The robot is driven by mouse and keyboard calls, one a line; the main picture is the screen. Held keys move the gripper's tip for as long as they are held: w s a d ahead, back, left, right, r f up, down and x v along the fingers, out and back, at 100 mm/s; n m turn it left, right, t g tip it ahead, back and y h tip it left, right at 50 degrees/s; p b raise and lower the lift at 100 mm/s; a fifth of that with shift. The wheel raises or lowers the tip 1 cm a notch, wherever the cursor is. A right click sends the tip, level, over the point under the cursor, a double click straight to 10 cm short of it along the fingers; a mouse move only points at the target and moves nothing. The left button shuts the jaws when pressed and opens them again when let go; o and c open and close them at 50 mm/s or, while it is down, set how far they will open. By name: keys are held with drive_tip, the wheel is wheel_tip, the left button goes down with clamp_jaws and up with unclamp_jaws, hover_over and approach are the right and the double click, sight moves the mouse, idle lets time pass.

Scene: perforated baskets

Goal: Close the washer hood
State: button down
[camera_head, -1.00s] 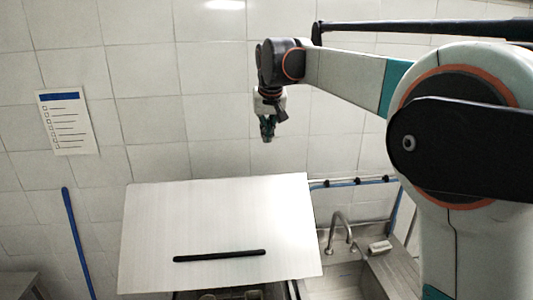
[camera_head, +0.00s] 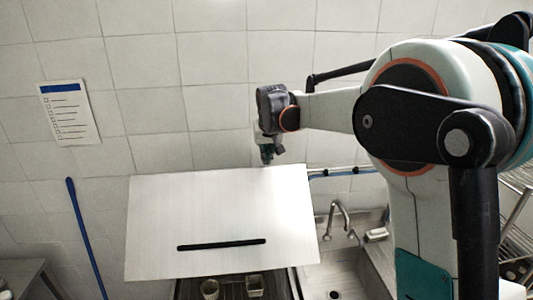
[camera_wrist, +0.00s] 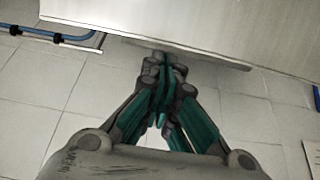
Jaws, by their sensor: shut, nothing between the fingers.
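The washer hood (camera_head: 220,212) is a pale metal panel with a black bar handle (camera_head: 221,244) near its lower edge. It is raised, its front edge above the washer opening, where cups show below. My gripper (camera_head: 267,158) is shut and empty, pointing down just above the hood's top back edge, near the tiled wall. In the wrist view, my gripper's fingertips (camera_wrist: 166,64) are together close to the edge of a pale metal surface, likely the hood (camera_wrist: 220,25). I cannot tell whether they touch it.
A sink with a faucet (camera_head: 340,220) lies right of the washer. A blue hose (camera_head: 345,171) runs along the wall there. A blue pole (camera_head: 86,236) leans at the left, below a paper checklist (camera_head: 68,112). A wire shelf (camera_head: 515,230) stands far right.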

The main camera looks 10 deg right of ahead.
sight(273, 220)
drive_tip(key=shift+w+f, duration=0.1)
drive_tip(key=shift+f, duration=0.1)
drive_tip(key=shift+r, duration=0.1)
drive_tip(key=s+f+t+b, duration=0.1)
drive_tip(key=s+f+b, duration=0.3)
drive_tip(key=f+b, duration=0.1)
drive_tip(key=s+f+t+b, duration=0.2)
drive_tip(key=s+f+b, duration=0.3)
drive_tip(key=s+f+t+b, duration=0.2)
drive_tip(key=s+f+b, duration=0.2)
drive_tip(key=f+b, duration=0.1)
drive_tip(key=shift+s+a+f, duration=0.25)
drive_tip(key=shift+f, duration=0.25)
drive_tip(key=s+f+b, duration=0.1)
drive_tip(key=f+b, duration=0.1)
drive_tip(key=f, duration=0.1)
drive_tip(key=s+f+t+b, duration=0.1)
drive_tip(key=f+b, duration=0.2)
drive_tip(key=s+f+t+b, duration=0.1)
drive_tip(key=f+b, duration=0.1)
drive_tip(key=b, duration=0.1)
drive_tip(key=shift+s+f, duration=0.3)
drive_tip(key=shift+f, duration=0.1)
wheel_tip(273, 220, down, 10)
drive_tip(key=s+b, duration=0.1)
drive_tip(key=b, duration=0.7)
drive_tip(key=shift+s+r, duration=0.15)
drive_tip(key=shift+s, duration=0.2)
